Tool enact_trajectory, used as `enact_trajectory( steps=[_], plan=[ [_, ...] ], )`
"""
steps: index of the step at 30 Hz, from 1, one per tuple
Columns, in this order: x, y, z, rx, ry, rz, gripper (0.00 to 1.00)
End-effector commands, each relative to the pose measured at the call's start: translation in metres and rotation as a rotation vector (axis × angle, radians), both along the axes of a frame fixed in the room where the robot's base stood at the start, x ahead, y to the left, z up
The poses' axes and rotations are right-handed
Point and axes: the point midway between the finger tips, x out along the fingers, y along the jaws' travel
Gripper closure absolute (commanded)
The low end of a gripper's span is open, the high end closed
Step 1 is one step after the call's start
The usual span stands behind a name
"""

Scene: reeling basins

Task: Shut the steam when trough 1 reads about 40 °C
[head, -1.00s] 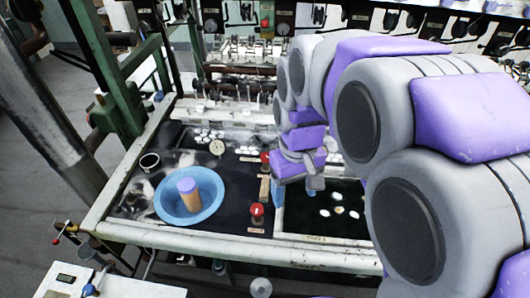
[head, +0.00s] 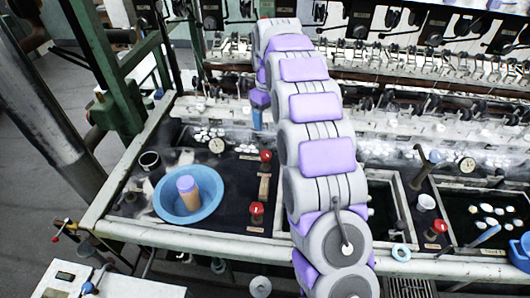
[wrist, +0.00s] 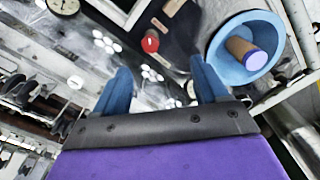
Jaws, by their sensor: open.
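My gripper (head: 257,122) is over the back of the left trough in the head view, small and partly hidden by my arm. In the wrist view its blue fingers (wrist: 160,75) are spread with nothing between them. A red knob (head: 265,156) stands on the dark deck nearby; a red knob (wrist: 150,42) shows beyond the fingers in the wrist view. A second red knob (head: 257,209) is nearer the front rim. A round dial (head: 216,145) stands at the left trough, and a dial (wrist: 64,6) is cut off in the wrist view. The readings are too small to tell.
A blue bowl (head: 213,206) holding a tan cylinder (head: 187,193) sits on the left deck, beside a small cup (head: 149,160). Another dial (head: 467,165) and red knob (head: 437,228) are at right. Reeling machinery (head: 400,105) lines the back.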

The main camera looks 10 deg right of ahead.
Motion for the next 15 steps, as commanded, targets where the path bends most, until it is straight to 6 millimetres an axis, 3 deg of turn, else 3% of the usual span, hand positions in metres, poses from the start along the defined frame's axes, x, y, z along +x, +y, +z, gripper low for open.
enact_trajectory(
  steps=[9, 15],
  plan=[
    [0.041, -0.001, -0.031, -0.007, -0.017, 0.064, 0.27],
    [0.048, -0.002, -0.039, -0.01, -0.019, 0.079, 0.27]
  ],
)
